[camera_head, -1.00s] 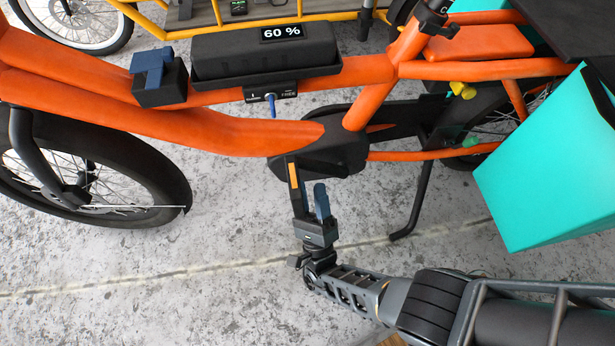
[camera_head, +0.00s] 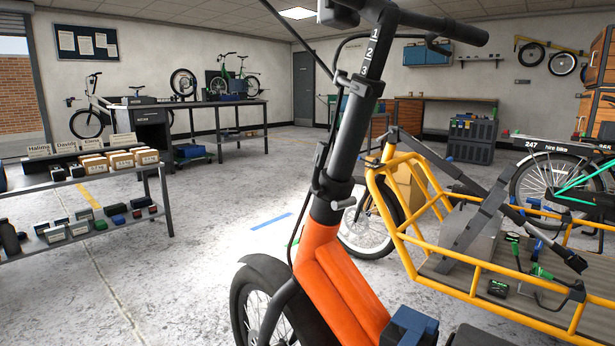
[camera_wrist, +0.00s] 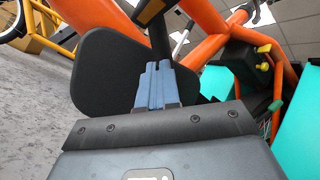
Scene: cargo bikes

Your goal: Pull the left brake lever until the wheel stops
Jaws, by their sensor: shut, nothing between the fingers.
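The orange cargo bike (camera_head: 335,285) fills the middle of the head view, with its front wheel (camera_head: 262,318) at the lower edge. Its black handlebar (camera_head: 425,23) is at the top, with one end cut off by the frame. A dark lever (camera_head: 437,45) shows below the bar on the picture's right; I cannot tell whether it is the left brake lever. Whether the wheel turns cannot be told.
A yellow cargo bike (camera_head: 482,268) stands close behind on the right. A shelf (camera_head: 85,182) with boxes stands at the left, workbenches (camera_head: 205,105) at the back. The floor (camera_head: 190,240) between shelf and orange bike is clear. Cables (camera_head: 318,160) run along the steering column.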

